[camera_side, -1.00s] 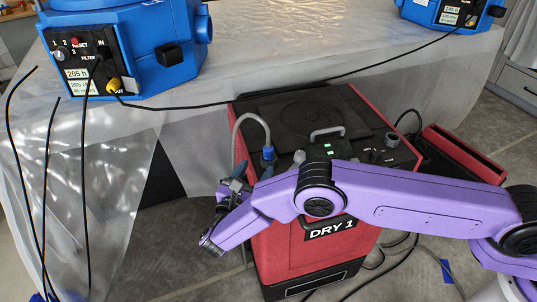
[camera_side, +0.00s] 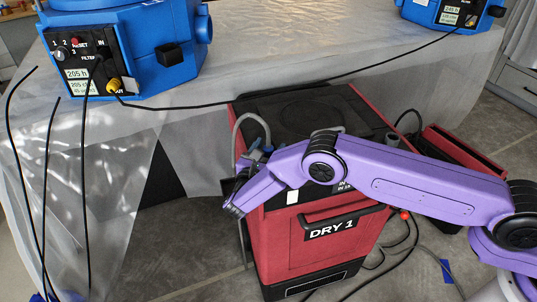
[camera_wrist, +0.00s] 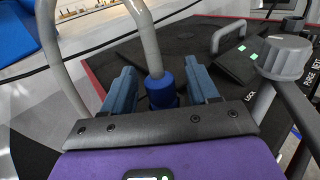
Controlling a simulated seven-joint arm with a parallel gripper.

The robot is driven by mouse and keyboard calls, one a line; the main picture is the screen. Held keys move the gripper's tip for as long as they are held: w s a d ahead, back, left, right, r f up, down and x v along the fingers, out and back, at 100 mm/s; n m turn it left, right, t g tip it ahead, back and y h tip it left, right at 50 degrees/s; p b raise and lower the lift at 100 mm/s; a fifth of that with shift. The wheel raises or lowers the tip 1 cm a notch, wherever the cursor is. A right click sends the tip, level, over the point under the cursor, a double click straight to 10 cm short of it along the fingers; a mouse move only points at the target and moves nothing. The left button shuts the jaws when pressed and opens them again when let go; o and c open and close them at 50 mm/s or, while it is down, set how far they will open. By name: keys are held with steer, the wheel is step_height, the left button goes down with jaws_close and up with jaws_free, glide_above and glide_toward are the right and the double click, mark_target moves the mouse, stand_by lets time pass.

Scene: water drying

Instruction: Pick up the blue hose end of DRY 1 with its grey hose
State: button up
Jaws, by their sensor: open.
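DRY 1 (camera_side: 287,250) is a red and black box on the floor, marked "DRY 1" on its front. Its blue hose end (camera_wrist: 161,92) stands on the black top, with the grey hose (camera_wrist: 147,36) rising from it. The grey hose (camera_side: 238,125) arches over and down the left side of the box in the side view. My gripper (camera_wrist: 160,67) is open, with one blue-grey finger on each side of the blue hose end. Gaps show between fingers and hose end. In the side view my gripper (camera_side: 256,156) is at the box's top left edge, partly hiding the hose end.
A grey knob (camera_wrist: 286,57) and a handle (camera_wrist: 228,36) stand on the top, right of my gripper. A sheet-covered table (camera_side: 290,60) is behind, with a blue machine (camera_side: 130,50) on it. Black cables (camera_side: 86,200) hang at the left. A red open box (camera_side: 462,155) is at the right.

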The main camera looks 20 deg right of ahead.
steer(key=c, duration=1)
steer(key=shift+r, duration=0.1)
